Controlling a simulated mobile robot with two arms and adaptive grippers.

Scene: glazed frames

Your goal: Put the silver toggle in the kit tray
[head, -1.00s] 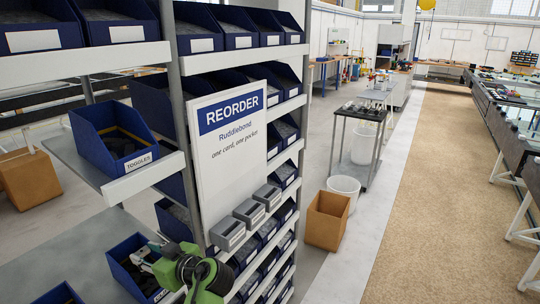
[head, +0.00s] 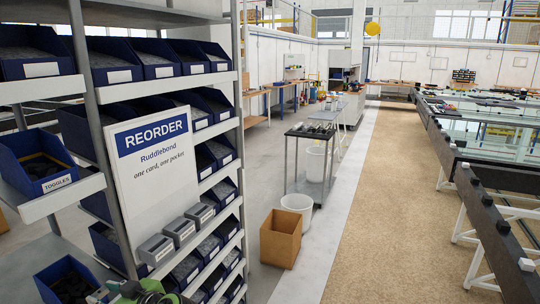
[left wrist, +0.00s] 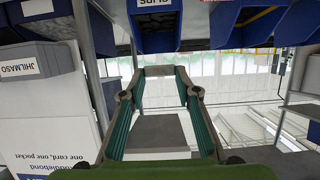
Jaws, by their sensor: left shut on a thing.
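My left gripper (head: 140,292) is low at the left of the head view, mostly cut off by the bottom edge, in front of the shelf rack. In the left wrist view its two fingers (left wrist: 162,72) come together at their tips. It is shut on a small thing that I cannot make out. The silver toggle cannot be identified in either view. A blue bin labelled TOGGLES (head: 38,170) sits on a shelf at the left, with dark contents. I cannot pick out the kit tray with certainty. My right gripper is out of view.
The rack with a REORDER board (head: 155,175) fills the left. A cardboard box (head: 281,240), a white bin (head: 297,205) and a grey cart (head: 310,133) with dark items stand beyond it. Long dark-railed tables (head: 480,190) line the right. The tan floor strip (head: 385,200) is clear.

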